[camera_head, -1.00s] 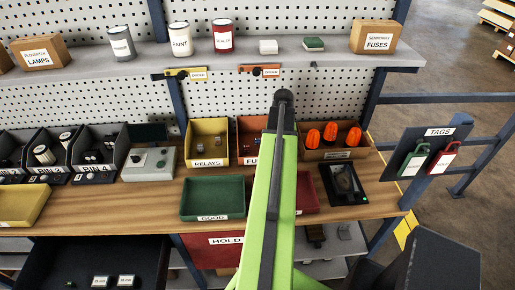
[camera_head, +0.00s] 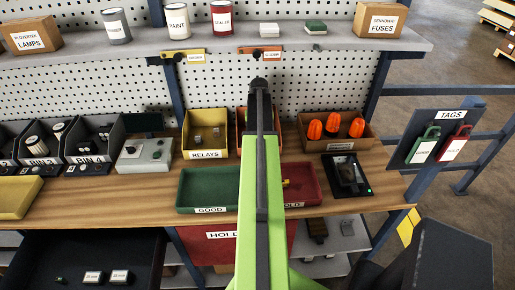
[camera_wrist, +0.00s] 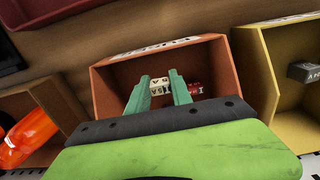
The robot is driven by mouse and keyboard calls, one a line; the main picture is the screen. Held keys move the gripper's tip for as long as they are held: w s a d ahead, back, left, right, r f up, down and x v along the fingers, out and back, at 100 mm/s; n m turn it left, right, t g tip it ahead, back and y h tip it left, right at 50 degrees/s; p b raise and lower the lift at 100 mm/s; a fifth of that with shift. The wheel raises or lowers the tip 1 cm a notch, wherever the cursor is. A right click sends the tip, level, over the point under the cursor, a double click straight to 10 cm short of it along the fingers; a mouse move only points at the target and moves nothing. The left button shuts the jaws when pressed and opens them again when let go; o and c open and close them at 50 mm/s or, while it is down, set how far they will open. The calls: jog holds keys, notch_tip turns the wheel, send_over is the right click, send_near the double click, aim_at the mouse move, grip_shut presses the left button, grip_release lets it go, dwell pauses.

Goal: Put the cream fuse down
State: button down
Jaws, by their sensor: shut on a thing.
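The cream fuse (camera_wrist: 160,87) is between the two green fingers of my gripper (camera_wrist: 160,80) in the wrist view. The gripper is shut on it, at the mouth of the orange fuse bin (camera_wrist: 107,92). A red fuse (camera_wrist: 194,88) lies just beside it in the bin. I cannot tell whether the cream fuse touches the bin floor. In the head view my arm hides most of the orange bin (camera_head: 240,120), and the gripper's fingers do not show.
The yellow relay bin (camera_head: 207,154) stands beside the orange bin, and a bin with orange beacons (camera_head: 335,145) on the other side. In front are the green GOOD tray (camera_head: 208,188) and the red HOLD tray (camera_head: 305,185). A shelf (camera_head: 235,47) runs above.

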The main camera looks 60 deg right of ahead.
notch_tip(320, 180, down, 4)
jog(key=b, duration=0.4)
jog(key=shift+f, duration=0.2)
jog(key=shift+r, duration=0.25)
jog(key=shift+f, duration=0.15)
jog(key=c, duration=1.1)
grip_release()
jog(key=shift+c, duration=0.2)
notch_tip(320, 180, up, 13)
jog(key=p, duration=1.2)
jog(key=shift+f+p, duration=0.2)
jog(key=shift+p, duration=0.2)
jog(key=shift+f, duration=0.1)
